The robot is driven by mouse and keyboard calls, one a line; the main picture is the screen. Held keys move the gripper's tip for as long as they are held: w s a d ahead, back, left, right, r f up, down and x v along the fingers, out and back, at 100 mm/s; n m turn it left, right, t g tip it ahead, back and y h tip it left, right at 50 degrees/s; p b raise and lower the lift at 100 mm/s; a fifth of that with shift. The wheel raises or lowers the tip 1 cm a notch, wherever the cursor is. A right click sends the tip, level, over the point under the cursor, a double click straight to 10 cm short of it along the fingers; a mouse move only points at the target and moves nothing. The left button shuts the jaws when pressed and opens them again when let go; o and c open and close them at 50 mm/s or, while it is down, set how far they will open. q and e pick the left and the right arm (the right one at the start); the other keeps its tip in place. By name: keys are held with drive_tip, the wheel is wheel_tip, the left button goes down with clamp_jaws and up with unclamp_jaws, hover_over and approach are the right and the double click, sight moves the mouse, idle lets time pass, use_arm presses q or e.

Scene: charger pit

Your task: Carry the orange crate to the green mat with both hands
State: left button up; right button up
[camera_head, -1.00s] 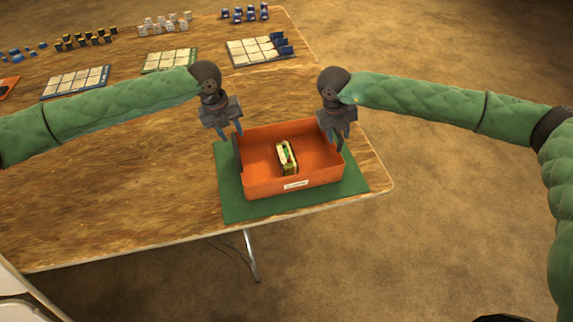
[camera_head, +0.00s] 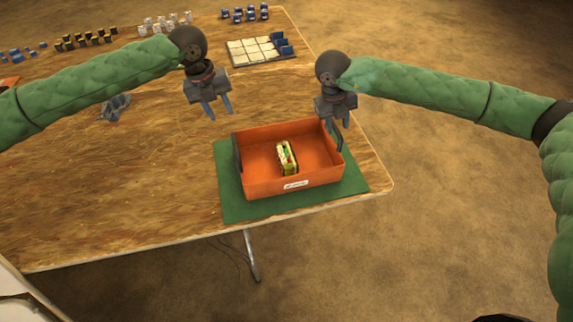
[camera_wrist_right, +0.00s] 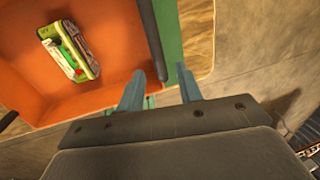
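The orange crate (camera_head: 262,185) sits upright on the green mat (camera_head: 231,207) at the table's front right corner. A small green and white box (camera_head: 287,158) lies inside it. Dark handles are on its left (camera_head: 237,155) and right sides. My left gripper (camera_head: 217,111) is open and empty, above and left of the crate, apart from it. My right gripper (camera_head: 338,121) is open just above the crate's right side. In the right wrist view its fingers (camera_wrist_right: 160,90) are spread, with the dark handle (camera_wrist_right: 151,42) beyond them, not clamped. The crate (camera_wrist_right: 110,25) also shows there.
A tray of white tiles (camera_head: 255,50) lies at the table's back, with rows of small blue, white and dark pieces (camera_head: 245,13) behind. A grey object (camera_head: 115,107) lies under my left arm. The table's middle is bare. The right edge is close to the mat.

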wheel_tip(320, 180, up, 7)
drive_tip(key=a, duration=0.1)
drive_tip(key=shift+s+a, duration=0.15)
drive_tip(key=shift+a, duration=0.05)
idle(0.5)
